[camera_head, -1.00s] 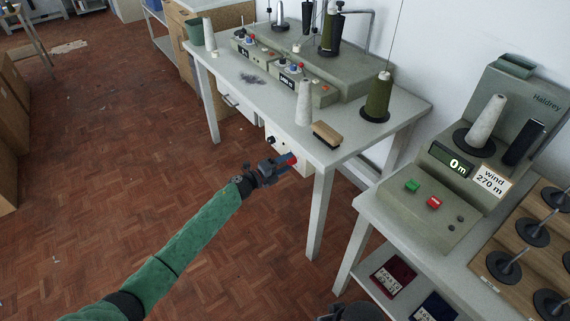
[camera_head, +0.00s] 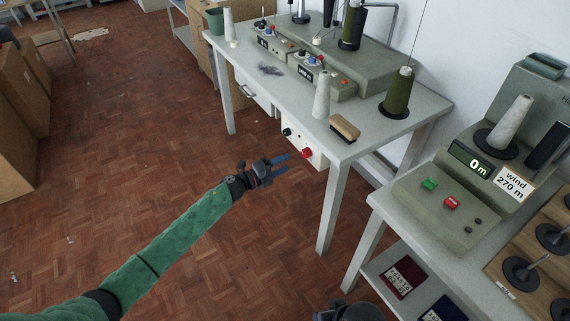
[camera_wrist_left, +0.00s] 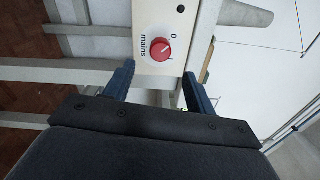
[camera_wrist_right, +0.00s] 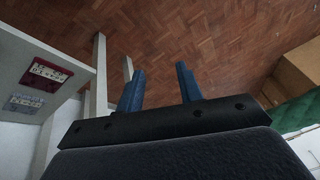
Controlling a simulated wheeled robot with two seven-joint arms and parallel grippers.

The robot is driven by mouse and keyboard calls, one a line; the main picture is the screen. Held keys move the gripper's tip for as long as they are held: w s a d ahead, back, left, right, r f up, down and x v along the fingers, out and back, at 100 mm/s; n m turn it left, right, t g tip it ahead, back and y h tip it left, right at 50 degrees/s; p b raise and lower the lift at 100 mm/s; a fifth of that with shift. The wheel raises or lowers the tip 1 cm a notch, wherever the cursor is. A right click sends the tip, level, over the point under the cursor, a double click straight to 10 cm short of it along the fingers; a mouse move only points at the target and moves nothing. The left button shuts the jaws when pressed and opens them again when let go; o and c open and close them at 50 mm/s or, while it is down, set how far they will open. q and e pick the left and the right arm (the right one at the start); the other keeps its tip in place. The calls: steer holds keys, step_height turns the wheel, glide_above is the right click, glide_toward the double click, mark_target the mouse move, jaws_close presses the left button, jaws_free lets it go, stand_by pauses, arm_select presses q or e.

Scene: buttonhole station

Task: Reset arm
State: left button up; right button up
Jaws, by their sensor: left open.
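My left gripper (camera_head: 285,163) is open and empty in the head view, left of a red knob (camera_head: 307,153) on a white panel under the bench. The fingertips are apart from the knob, with a small gap. In the left wrist view the red knob (camera_wrist_left: 160,49) lies ahead, beyond and between the open fingers (camera_wrist_left: 158,78). The panel (camera_wrist_left: 143,15) reads "mains" and "0". My right gripper (camera_wrist_right: 160,82) is open and empty in the right wrist view, above the parquet floor. In the head view only a dark part of my right arm shows at the bottom edge.
The bench (camera_head: 427,104) carries control boxes, cones of thread and a brush (camera_head: 344,128). At right a table (camera_head: 383,207) holds a winder (camera_head: 437,210) showing 0 m; red and blue packets lie on its lower shelf.

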steer(key=shift+s, duration=0.2)
arm_select(q)
steer(key=w+a+r+n+t+y, duration=0.4)
steer(key=w+a+n+t+y, duration=0.3)
steer(key=n+y, duration=0.4)
steer(key=s+a+r+n+g+y, duration=0.3)
steer(key=s+a+r+n+y, duration=0.25)
steer(key=n, duration=0.45)
steer(key=s+d+f+n+g+h+p, duration=0.1)
steer(key=s+f+n+g, duration=0.1)
steer(key=s, duration=1.4)
steer(key=s+d+f+n+g+h+p, duration=0.1)
steer(key=s+f+g, duration=0.4)
steer(key=s, duration=1.2)
steer(key=s+d+f+n+g+h+p, duration=0.1)
steer(key=s+d+f+n+g, duration=0.2)
steer(key=s, duration=1.4)
steer(key=shift+f+n+g+p, duration=0.3)
steer(key=shift+n+g, duration=0.2)
steer(key=shift+g, duration=0.7)
arm_select(e)
steer(key=s+d+r+g+h, duration=0.1)
steer(key=d+r, duration=0.3)
steer(key=r, duration=0.1)
steer(key=shift+s+d+r, duration=0.2)
steer(key=shift+s+d, duration=0.1)
steer(key=shift+d, duration=0.1)
